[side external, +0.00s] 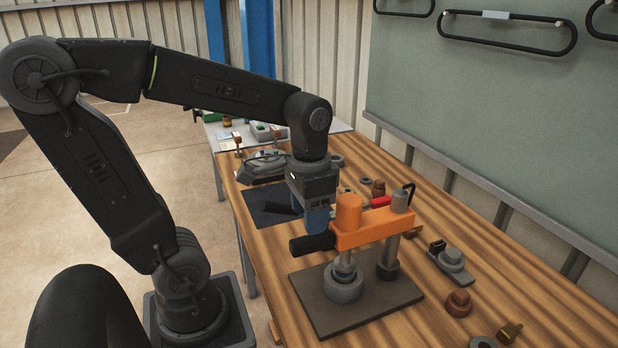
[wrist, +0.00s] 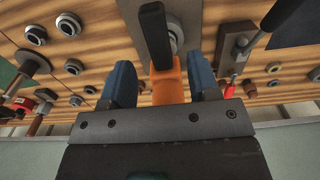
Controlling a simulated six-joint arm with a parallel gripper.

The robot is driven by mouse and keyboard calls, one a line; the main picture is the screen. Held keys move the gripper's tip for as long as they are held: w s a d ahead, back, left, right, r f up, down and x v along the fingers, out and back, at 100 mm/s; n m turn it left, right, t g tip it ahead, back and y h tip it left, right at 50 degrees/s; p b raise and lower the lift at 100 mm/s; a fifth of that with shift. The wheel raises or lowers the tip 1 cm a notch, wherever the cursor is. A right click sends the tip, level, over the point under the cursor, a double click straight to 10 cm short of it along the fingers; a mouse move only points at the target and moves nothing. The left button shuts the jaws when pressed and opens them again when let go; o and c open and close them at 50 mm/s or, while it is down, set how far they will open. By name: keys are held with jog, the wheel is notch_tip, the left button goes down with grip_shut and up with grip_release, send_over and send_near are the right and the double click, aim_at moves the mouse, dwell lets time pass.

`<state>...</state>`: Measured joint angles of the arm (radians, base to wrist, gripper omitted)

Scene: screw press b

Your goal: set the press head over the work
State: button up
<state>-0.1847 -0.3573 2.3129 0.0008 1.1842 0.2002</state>
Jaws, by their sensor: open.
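The orange press head (side external: 375,229) is a swing arm on a grey post (side external: 388,262) above a dark base plate (side external: 372,312). A black handle (side external: 311,243) sticks out of its left end. Below that end is a round grey work holder (side external: 343,286); the side view shows the screw close above it, but exact alignment is unclear. My gripper (side external: 318,217) is open beside the handle. In the wrist view, the black handle (wrist: 155,38) and orange head (wrist: 168,84) lie between the blue fingers of my gripper (wrist: 160,70), with gaps on both sides.
A red-handled tool (side external: 380,202) lies behind the press. Several small parts, including a brown knob (side external: 459,301) and a grey block (side external: 451,262), lie along the right of the wooden bench (side external: 540,318). A dark mat (side external: 268,206) lies behind my gripper. A green board (side external: 520,130) stands behind.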

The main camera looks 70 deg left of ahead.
notch_tip(320, 180, up, 8)
dwell(0.5)
jog(key=s+d+f+t, duration=0.2)
jog(key=d+f+t, duration=0.2)
jog(key=f+t, duration=0.1)
jog(key=shift+s+t, duration=0.15)
jog(key=shift+t, duration=0.15)
jog(key=shift+c, duration=0.3)
dwell(1.3)
